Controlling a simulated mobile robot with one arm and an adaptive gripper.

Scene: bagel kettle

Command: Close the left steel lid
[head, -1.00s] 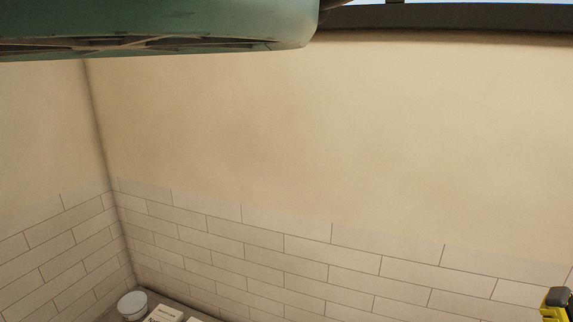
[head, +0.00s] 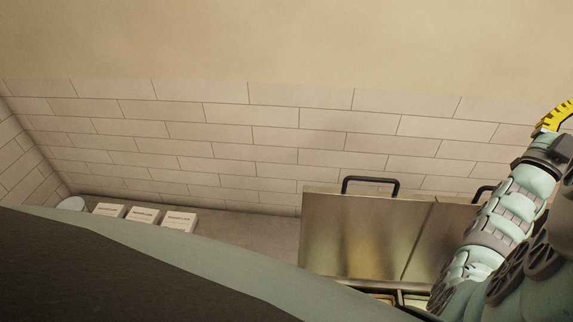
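The left steel lid (head: 350,238) stands raised, its broad brushed face toward me, in the lower middle right of the head view. Its black bar handle (head: 371,181) is at the top edge, against the tiled wall. A second steel lid (head: 430,238) stands raised right beside it, partly hidden by my arm, with part of its black handle (head: 484,192) showing. My pale green arm rises along the right edge, in front of the right lid.
A narrow strip of the steel unit (head: 415,298) shows below the lids. A large dark and green body covers the lower left.

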